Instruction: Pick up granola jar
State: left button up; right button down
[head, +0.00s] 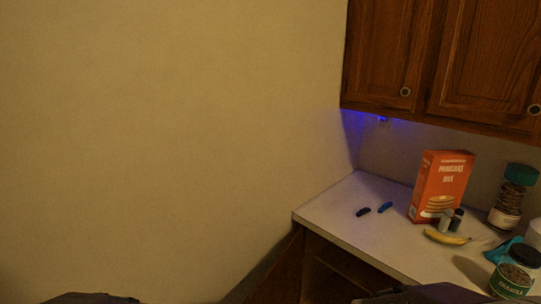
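The granola jar (514,277) stands on the counter at the lower right corner of the head view. It has a dark lid, brown contents and a green label reading granola. The bottom of the jar is close to the lower picture edge. Neither gripper shows in the head view. Only dark parts of my own arms show along the bottom edge, one at the left and one at the right, and the right one is to the left of the jar.
A taller teal-lidded jar (508,205), an orange pancake box (440,185), two small shakers (447,220), a banana (446,238) and a blue item (503,249) crowd around it. Two small dark and blue objects (384,207) lie farther left. Wooden cabinets (470,60) hang above.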

aim_at(511, 279)
jog(key=z, duration=1.95)
